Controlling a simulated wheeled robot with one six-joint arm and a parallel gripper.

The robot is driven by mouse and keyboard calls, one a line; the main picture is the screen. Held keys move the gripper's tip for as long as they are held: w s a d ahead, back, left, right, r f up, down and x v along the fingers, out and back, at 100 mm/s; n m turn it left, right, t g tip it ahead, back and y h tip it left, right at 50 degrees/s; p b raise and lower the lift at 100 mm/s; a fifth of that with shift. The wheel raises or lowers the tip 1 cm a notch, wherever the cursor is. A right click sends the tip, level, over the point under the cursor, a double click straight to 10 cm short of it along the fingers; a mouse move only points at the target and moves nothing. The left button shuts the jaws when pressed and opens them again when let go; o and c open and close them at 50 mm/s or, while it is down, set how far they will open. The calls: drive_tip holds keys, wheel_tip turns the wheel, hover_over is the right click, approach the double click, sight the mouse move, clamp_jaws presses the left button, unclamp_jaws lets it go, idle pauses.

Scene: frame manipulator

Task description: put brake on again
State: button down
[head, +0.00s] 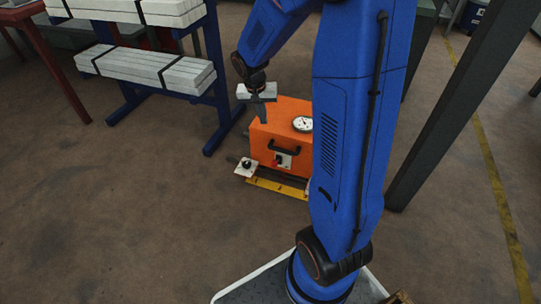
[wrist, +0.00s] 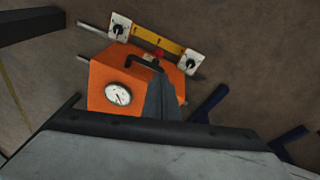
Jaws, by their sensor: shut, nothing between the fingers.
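An orange box (head: 285,112) with a round white gauge (head: 303,124) and a black handle (head: 284,149) stands low near the floor. A red switch (head: 279,160) is on its front, and it also shows in the wrist view (wrist: 158,53). A yellow bar (head: 276,188) lies along the front. In the wrist view, white plates with black knobs sit at the bar's two ends, one plate (wrist: 119,27) at left and one plate (wrist: 190,63) at right. I cannot tell which part is the brake. My gripper (head: 262,120) is shut and empty, pointing down above the box.
A blue rack (head: 222,100) with strapped light bars (head: 150,70) stands left of the box. A red table (head: 45,45) is at the far left. A dark post (head: 440,100) stands at right. My blue arm hides the box's right side. The front-left floor is clear.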

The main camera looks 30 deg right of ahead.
drive_tip(key=w+d+f+m+g, duration=0.1)
drive_tip(key=w+d+f, duration=0.15)
drive_tip(key=f, duration=0.25)
drive_tip(key=w+d+f+m, duration=0.1)
drive_tip(key=w+f, duration=0.2)
drive_tip(key=f, duration=0.3)
drive_tip(key=m+g, duration=0.1)
approach(276, 163)
drive_tip(key=w+r, duration=0.1)
drive_tip(key=r, duration=0.1)
drive_tip(key=w+a+r, duration=0.1)
drive_tip(key=w, duration=0.1)
drive_tip(key=shift+w+a+r, duration=0.15)
drive_tip(key=shift+a+r, duration=0.1)
drive_tip(key=shift+r, duration=0.15)
drive_tip(key=w+x, duration=0.1)
drive_tip(key=x, duration=0.9)
drive_tip(key=shift+s+d, duration=0.15)
drive_tip(key=shift+s, duration=0.35)
